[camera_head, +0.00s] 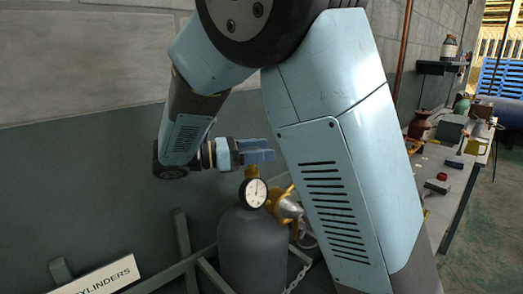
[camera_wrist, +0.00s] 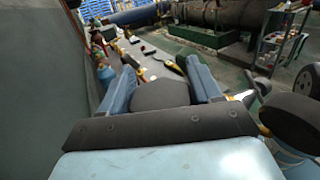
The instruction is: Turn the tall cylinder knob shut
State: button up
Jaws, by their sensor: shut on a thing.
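The tall cylinder (camera_head: 253,250) is dark grey and stands upright against the wall, with a brass valve (camera_head: 251,173) on top. A round white-faced gauge (camera_head: 254,193) sits in front of the valve. My gripper (camera_head: 257,155) reaches in from the left at the top of the valve, its blue fingers level. In the wrist view my gripper (camera_wrist: 163,85) has a finger on each side of a dark rounded knob (camera_wrist: 160,94) and is shut on it. In the head view the fingers hide the knob, so its turn angle cannot be told.
A brass fitting (camera_head: 288,208) juts out right of the gauge. A rack rail (camera_head: 182,248), a chain (camera_head: 298,278) and a cylinders sign (camera_head: 95,278) surround the cylinder. A cluttered workbench (camera_head: 455,205) stands to the right. The wall is close behind.

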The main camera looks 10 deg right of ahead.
jog(key=shift+m+g, duration=0.6)
jog(key=shift+g, duration=0.5)
jog(key=shift+r, duration=0.1)
jog(key=o, duration=1)
jog(key=shift+c, duration=0.2)
jog(key=shift+r, duration=1.5)
jog(key=s+d+r, duration=0.3)
jog(key=s+r, duration=0.6)
jog(key=s, duration=0.4)
jog(key=shift+s+d+r, duration=0.2)
jog(key=shift+d+r, duration=0.05)
jog(key=shift+r, duration=0.05)
